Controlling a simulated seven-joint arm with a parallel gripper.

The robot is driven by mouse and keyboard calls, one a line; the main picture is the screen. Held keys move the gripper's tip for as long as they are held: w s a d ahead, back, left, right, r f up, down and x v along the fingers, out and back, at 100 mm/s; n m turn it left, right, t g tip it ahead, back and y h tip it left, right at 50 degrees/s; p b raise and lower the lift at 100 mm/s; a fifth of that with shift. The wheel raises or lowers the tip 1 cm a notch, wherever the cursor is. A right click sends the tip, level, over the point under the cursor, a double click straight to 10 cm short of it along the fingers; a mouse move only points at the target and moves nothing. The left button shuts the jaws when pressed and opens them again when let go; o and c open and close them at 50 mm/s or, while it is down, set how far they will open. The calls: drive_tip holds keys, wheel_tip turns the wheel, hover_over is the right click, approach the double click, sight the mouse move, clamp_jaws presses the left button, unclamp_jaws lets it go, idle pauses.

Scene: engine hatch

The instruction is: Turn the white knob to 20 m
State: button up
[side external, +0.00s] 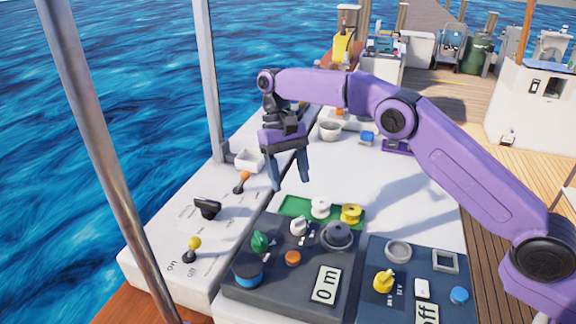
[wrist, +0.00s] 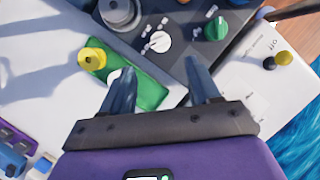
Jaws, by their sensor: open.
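The white knob (side external: 299,226) stands on a dark panel (side external: 300,262), with small marks around it. In the wrist view the white knob (wrist: 160,41) is beyond the fingertips, roughly between them. A display on the panel (side external: 326,285) reads "0 m". My gripper (side external: 290,181) is open and empty, pointing down, above and behind the panel, apart from the knob. Its two spread fingers also show in the wrist view (wrist: 160,66).
A green knob (side external: 259,242), an orange button (side external: 292,258) and a grey round part (side external: 338,235) crowd the panel. Levers stand on the left white console.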

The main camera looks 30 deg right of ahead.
drive_tip(key=shift+v, duration=0.9)
drive_tip(key=s+d+r+n+t, duration=0.1)
drive_tip(key=s+d+r+n, duration=0.15)
drive_tip(key=s, duration=0.65)
drive_tip(key=s+d+r+n+t, duration=0.2)
drive_tip(key=s+r+n, duration=0.15)
drive_tip(key=s, duration=0.55)
drive_tip(key=s+d+f+n, duration=0.3)
drive_tip(key=s+d, duration=0.5)
drive_tip(key=s, duration=0.2)
drive_tip(key=s+d+f+n+t, duration=0.1)
drive_tip(key=s+d+f+n, duration=0.2)
drive_tip(key=s+d, duration=0.4)
drive_tip(key=s, duration=0.3)
drive_tip(key=shift+d+t, duration=0.3)
drive_tip(key=shift+d, duration=0.1)
